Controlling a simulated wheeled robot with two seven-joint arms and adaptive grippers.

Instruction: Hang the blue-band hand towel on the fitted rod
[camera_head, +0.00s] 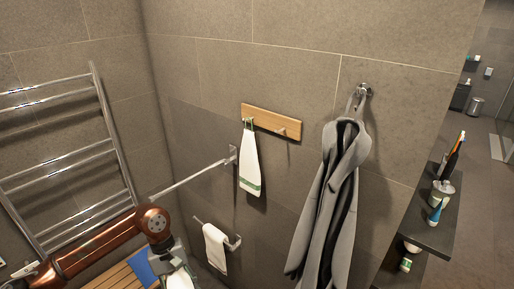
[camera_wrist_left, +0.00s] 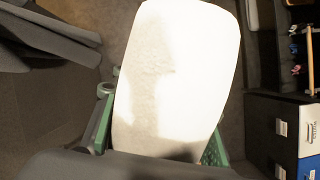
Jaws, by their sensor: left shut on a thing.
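My left gripper (camera_head: 174,264) is at the bottom of the head view, below the long metal rod (camera_head: 192,179) that joins the wall at a bracket. It is shut on a white towel (camera_head: 181,280), cut off by the frame edge. In the left wrist view the bright white towel (camera_wrist_left: 175,75) fills the space between the green-edged fingers of the gripper (camera_wrist_left: 158,142); no blue band shows on it. A lower rod (camera_head: 235,244) carries another white towel (camera_head: 215,248). My right gripper is out of view.
A green-band towel (camera_head: 250,170) hangs from a wooden peg board (camera_head: 262,119). A grey robe (camera_head: 330,195) hangs right of it. A heated rail (camera_head: 115,150) stands left. A slatted wooden surface (camera_head: 118,279) with a blue item (camera_head: 141,268) is below. A dark shelf (camera_head: 432,230) holds toiletries.

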